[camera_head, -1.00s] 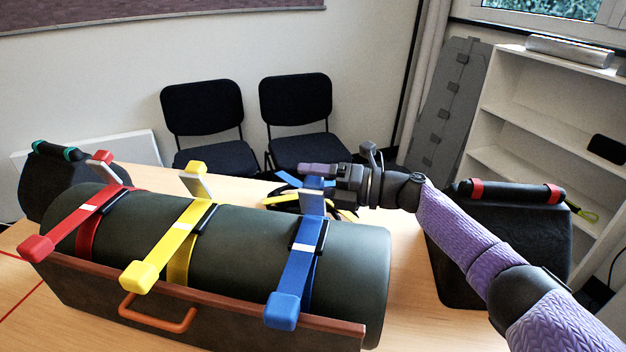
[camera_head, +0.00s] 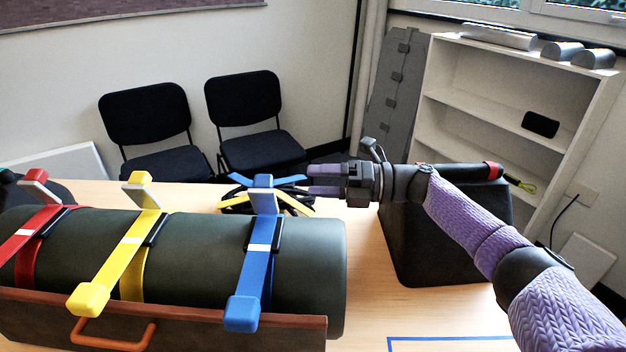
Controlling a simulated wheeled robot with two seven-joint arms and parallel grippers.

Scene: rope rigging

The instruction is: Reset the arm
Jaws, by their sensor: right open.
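My right arm (camera_head: 468,226) reaches in from the lower right, in purple sleeving. Its right gripper (camera_head: 312,180) points left, with two purple fingers apart and nothing between them. It is beside the upper end of the blue strap (camera_head: 262,250), with a small gap seeming to show. The blue strap lies over a dark green cylinder (camera_head: 190,250), as do the yellow strap (camera_head: 120,250) and the red strap (camera_head: 32,230). My left gripper is not in view.
The cylinder sits in a brown crate (camera_head: 230,332) with an orange handle (camera_head: 112,338) on a wooden table. Coiled yellow and blue straps (camera_head: 236,205) lie behind it. A black block (camera_head: 440,245) stands under my right arm. Blue tape (camera_head: 430,338) marks free table at the front right.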

